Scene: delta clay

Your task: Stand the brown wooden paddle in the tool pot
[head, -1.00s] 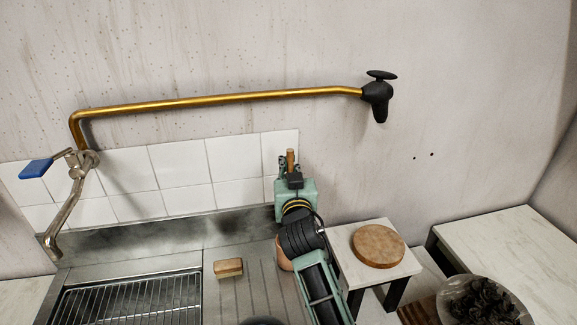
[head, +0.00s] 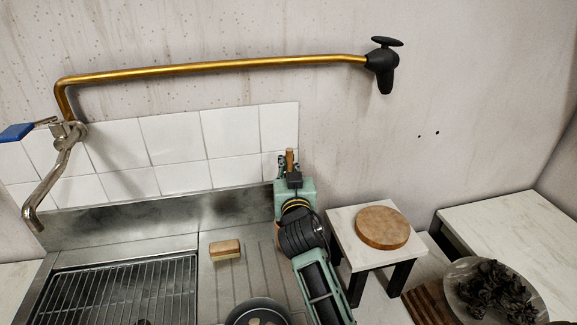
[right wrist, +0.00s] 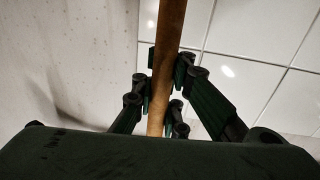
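The brown wooden paddle (head: 290,155) shows as a short upright brown end at the tip of my right arm, in front of the right edge of the tiles. In the right wrist view, its round handle (right wrist: 171,30) runs up between the fingers. My right gripper (right wrist: 166,85) is shut on the handle, with fingers on both sides; in the head view the gripper (head: 288,168) is small and partly hidden. The rest of the paddle is hidden. I cannot make out the tool pot now; my right arm covers the place where a copper-coloured pot showed earlier. My left gripper is not in view.
A sponge-like block (head: 225,250) lies on the drainboard, beside the sink rack (head: 125,290). A dark pan (head: 257,312) is at the bottom edge. A stool (head: 345,240) with a round wooden board (head: 382,227) stands right of my arm. A brass pipe (head: 210,68) crosses the wall.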

